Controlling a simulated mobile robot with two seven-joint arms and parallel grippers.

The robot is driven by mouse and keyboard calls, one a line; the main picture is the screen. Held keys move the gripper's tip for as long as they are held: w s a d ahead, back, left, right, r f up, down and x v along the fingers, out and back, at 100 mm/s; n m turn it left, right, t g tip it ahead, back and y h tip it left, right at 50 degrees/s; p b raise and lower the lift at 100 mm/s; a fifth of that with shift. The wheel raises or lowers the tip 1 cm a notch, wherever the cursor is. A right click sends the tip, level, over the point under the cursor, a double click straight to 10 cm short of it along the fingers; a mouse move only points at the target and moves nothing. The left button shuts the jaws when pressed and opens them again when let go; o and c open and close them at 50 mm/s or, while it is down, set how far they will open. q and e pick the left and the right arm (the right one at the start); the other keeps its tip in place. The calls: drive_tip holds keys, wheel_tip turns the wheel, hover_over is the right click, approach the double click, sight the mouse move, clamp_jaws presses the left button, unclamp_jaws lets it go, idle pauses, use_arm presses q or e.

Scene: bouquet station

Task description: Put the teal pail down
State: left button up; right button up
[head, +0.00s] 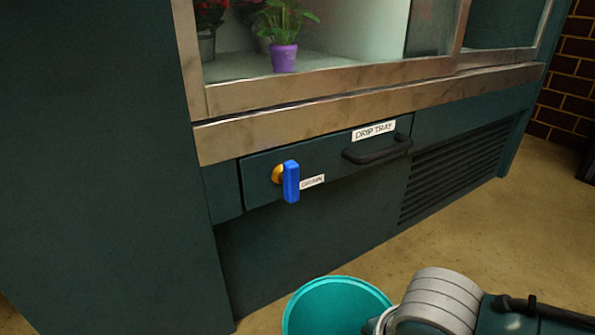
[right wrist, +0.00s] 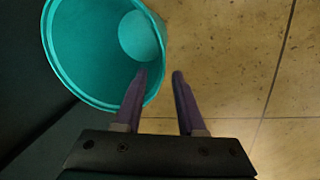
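The teal pail (head: 335,306) is at the bottom edge of the head view, in front of the dark cabinet, its round mouth facing up. In the right wrist view the pail (right wrist: 62,45) fills the upper left, and its inside looks empty. My right gripper (right wrist: 160,74) has its two purple fingers apart, one over the pail's mouth and one outside its wall. The rim passes between them, with floor showing between the wall and the outer finger. Whether the pail's base touches the floor is hidden. My left gripper is not in view.
The cabinet has a drip tray drawer with a dark handle (head: 377,149), a blue drain lever (head: 291,182) and a vent grille (head: 455,175). A purple pot (head: 284,58) stands behind the glass above.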

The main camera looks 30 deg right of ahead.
use_arm(q)
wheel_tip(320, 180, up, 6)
drive_tip(key=p, duration=0.4)
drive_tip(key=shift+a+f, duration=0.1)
use_arm(e)
drive_tip(key=s+r+m, duration=0.4)
drive_tip(key=r+m, duration=0.3)
drive_tip(key=r, duration=0.3)
drive_tip(key=s+a+r+m+t, duration=0.1)
drive_tip(key=s+r+m, duration=0.3)
drive_tip(key=r+m, duration=0.3)
wheel_tip(320, 180, up, 4)
drive_tip(key=shift+s+a+f+y, duration=0.2)
drive_tip(key=shift+s+y, duration=0.05)
drive_tip(key=shift+y, duration=0.05)
drive_tip(key=shift+o, duration=0.3)
